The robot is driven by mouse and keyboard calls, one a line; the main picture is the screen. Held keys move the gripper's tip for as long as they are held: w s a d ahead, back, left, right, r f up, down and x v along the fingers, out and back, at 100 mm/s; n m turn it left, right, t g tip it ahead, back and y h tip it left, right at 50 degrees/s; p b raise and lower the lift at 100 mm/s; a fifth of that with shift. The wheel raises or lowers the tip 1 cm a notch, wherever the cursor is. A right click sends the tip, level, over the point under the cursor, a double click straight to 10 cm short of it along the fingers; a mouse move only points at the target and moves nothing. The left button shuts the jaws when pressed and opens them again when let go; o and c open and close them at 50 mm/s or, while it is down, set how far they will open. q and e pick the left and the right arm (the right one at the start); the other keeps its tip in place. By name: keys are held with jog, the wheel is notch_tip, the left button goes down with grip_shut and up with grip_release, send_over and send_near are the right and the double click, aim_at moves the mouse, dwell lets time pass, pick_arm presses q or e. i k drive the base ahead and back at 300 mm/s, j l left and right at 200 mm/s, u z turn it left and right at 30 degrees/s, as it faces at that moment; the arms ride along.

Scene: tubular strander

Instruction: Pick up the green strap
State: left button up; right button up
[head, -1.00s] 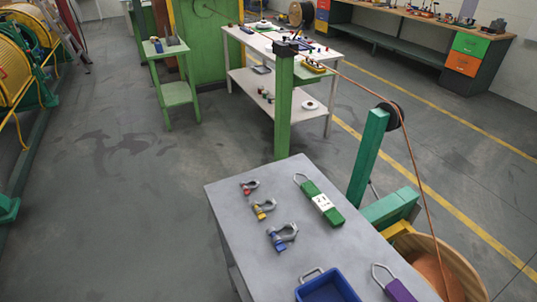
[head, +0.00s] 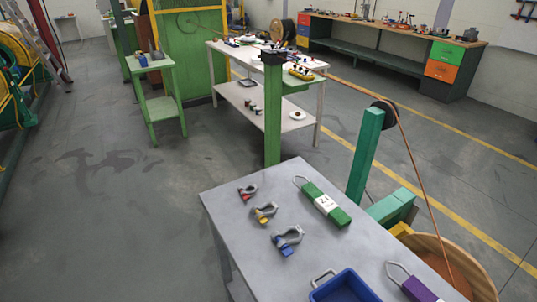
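The green strap (head: 343,217) lies on the grey table in the head view. It is a folded green bundle with a white label (head: 325,204) around its middle and a metal loop (head: 301,182) at its far left end. The label carries dark characters that look like "2T" turned over. Nothing covers the strap. Neither of my grippers shows in this view.
The grey table (head: 240,220) also holds red, yellow and blue shackles (head: 287,240), a blue tray (head: 345,288) and a purple strap (head: 419,290). A green post (head: 273,120) stands behind it. A teal post with a pulley and a wooden reel (head: 462,265) stand right. Floor left is clear.

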aim_at(330, 209)
jog(key=i+j, duration=0.15)
jog(key=i, duration=0.6)
jog(key=i+l+u, duration=0.2)
jog(key=i+j+z, duration=0.2)
jog(key=z, duration=0.9)
